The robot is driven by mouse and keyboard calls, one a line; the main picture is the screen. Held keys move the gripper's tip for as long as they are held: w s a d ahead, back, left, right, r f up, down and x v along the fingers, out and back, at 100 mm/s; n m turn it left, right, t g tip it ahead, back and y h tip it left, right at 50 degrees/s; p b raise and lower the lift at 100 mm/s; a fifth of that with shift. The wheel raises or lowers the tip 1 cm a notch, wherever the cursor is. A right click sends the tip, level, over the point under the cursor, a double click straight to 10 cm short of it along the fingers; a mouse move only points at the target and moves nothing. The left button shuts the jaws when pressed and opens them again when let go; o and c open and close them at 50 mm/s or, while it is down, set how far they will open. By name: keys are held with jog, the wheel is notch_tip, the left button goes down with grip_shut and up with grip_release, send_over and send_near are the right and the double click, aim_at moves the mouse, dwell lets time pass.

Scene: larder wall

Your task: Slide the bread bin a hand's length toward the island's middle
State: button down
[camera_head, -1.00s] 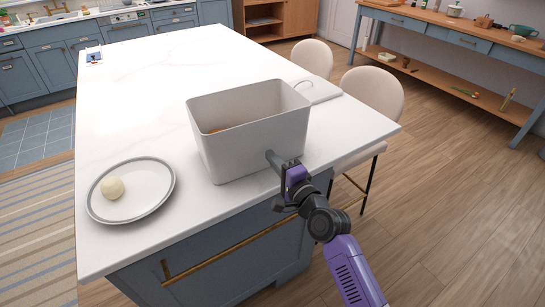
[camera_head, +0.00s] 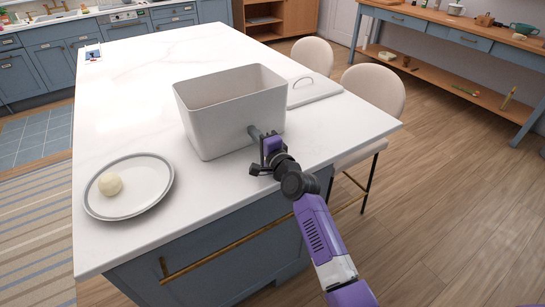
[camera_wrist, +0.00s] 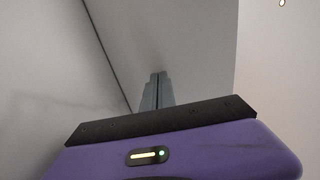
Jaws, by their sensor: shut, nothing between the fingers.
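The bread bin (camera_head: 215,120) is a pale grey open-topped box standing upright on the white island top (camera_head: 140,75). Its lid (camera_head: 315,90), with a looped handle, lies flat on the island to the right of it. My gripper (camera_head: 254,132) is shut and empty, its fingertips at the bin's near wall toward the right. In the wrist view the closed fingers (camera_wrist: 158,88) point at a pale wall of the bin (camera_wrist: 190,45). Whether the tips touch it I cannot tell for certain. The bin's floor is hidden in the head view.
A grey-rimmed plate (camera_head: 150,190) with a pale round ball (camera_head: 110,184) sits left of the bin near the front edge. A small picture card (camera_head: 93,54) lies at the far left. Two cream chairs (camera_head: 374,88) stand along the right side. The island's middle beyond the bin is clear.

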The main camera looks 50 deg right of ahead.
jog(key=b+x, duration=0.2)
jog(key=x, duration=0.4)
jog(key=shift+w+f, duration=0.1)
jog(key=shift+w+d, duration=0.15)
jog(key=shift+w, duration=0.25)
